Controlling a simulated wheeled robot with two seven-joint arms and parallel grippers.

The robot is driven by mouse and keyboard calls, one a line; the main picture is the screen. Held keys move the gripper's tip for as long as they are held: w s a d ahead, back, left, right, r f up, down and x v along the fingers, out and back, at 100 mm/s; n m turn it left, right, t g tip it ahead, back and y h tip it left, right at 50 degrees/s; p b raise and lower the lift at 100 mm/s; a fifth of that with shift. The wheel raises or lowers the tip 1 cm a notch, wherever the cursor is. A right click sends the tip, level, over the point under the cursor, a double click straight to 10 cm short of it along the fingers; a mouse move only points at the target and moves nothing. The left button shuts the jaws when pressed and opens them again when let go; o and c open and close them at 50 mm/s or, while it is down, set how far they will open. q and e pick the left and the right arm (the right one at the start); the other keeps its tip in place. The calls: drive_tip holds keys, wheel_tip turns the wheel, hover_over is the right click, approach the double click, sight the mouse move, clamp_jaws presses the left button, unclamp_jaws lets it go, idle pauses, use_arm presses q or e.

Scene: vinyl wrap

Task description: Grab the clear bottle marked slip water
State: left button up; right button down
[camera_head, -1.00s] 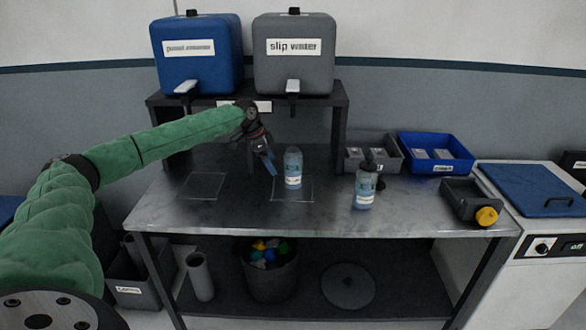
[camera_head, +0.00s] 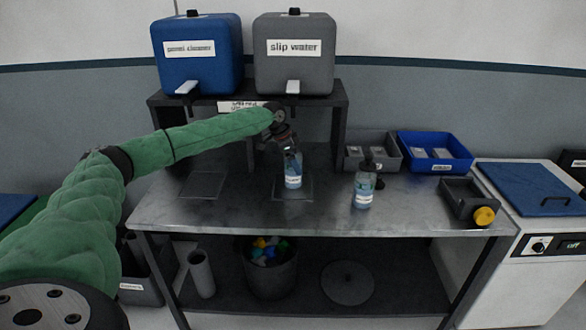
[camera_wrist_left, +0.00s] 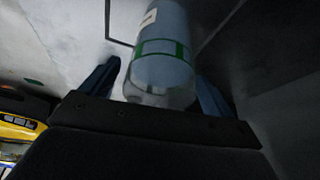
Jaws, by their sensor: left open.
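A clear bottle (camera_head: 293,172) with bluish content and a small white label stands on a square mat (camera_head: 306,191) in front of the grey tank marked slip water (camera_head: 293,70). Its label is too small to read. My left gripper (camera_head: 291,158) is at the bottle's upper part. In the left wrist view, the bottle (camera_wrist_left: 163,62) lies between the two open blue fingers (camera_wrist_left: 157,78), with a gap visible at the left finger. A second bottle (camera_head: 364,186) with a dark top stands to the right. My right gripper is not in view.
A blue tank (camera_head: 197,70) stands beside the grey one on a dark shelf (camera_head: 340,100). A grey bin (camera_head: 386,163), a blue bin (camera_head: 437,165) and a dark tray (camera_head: 462,212) with a yellow knob sit at the right. The table's front is clear.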

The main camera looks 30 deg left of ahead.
use_arm(q)
drive_tip(key=shift+d, duration=0.1)
drive_tip(key=shift+c, duration=0.5)
drive_tip(key=c, duration=1.1)
drive_tip(key=shift+c, duration=0.6)
drive_tip(key=shift+r, duration=0.1)
